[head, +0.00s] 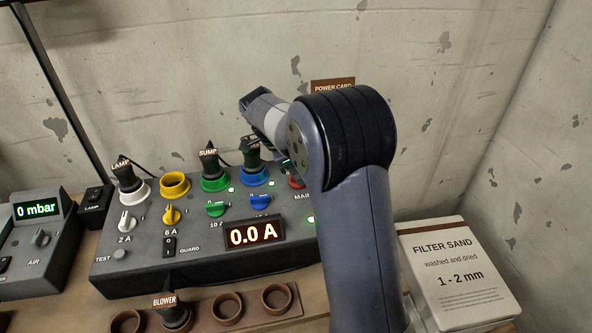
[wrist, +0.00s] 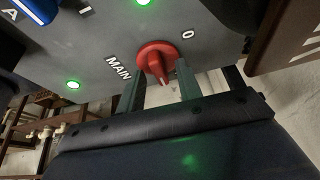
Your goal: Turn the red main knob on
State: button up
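The red main knob (wrist: 157,60) is in the upper middle of the wrist view, on the dark grey panel between the printed words "MAIN" and "0". Its raised grip carries a pale mark near its lower end. A red part of it (head: 296,182) shows in the head view, mostly hidden by my arm. My gripper (wrist: 160,82) is open, with one dark green finger on each side of the knob's lower part. I cannot tell whether either finger touches it. In the head view my arm hides the fingers.
The power panel (head: 130,275) has a display (head: 254,234) reading 0.0 A. The lamp plug (head: 126,175), sump plug (head: 209,160) and a blue-socket plug (head: 252,152) stand up from it. The yellow socket (head: 174,184) is empty. A filter sand box (head: 455,270) stands at right.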

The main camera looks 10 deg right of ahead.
jog(key=v, duration=1)
jog(key=shift+a+r+p, duration=0.2)
jog(key=shift+r+p, duration=0.1)
jog(key=shift+r, duration=0.05)
jog(key=shift+f, duration=0.1)
jog(key=x, duration=1)
jog(key=shift+d+f+b, duration=0.25)
jog(key=shift+f+b, duration=0.05)
jog(key=shift+r, duration=0.1)
